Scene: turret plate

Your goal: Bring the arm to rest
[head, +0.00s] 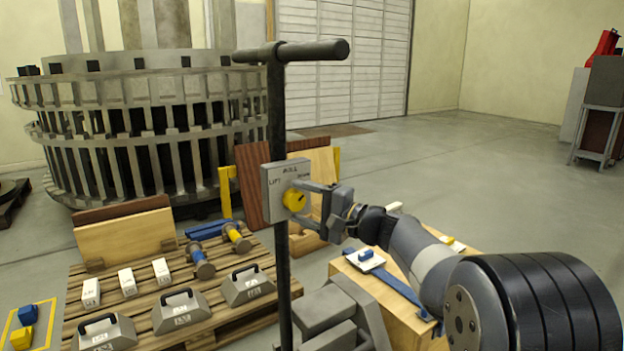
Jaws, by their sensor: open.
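My gripper (318,203) is at the end of my arm (420,255), which reaches in from the lower right. Its jaws are open and lie around or just beside a yellow knob (295,199); I cannot tell whether they touch it. The knob sits on a grey control box (272,193) with lettering that includes "LIFT". The box is fixed to a dark upright post (277,110) with a T-shaped handle (300,51) on top.
A pallet (225,315) at the lower left carries handled weights (180,310), white blocks (127,282) and blue-yellow parts. A large round turret structure (140,120) stands behind. A wooden box (390,300) is below my arm. Open floor (480,160) lies at the right.

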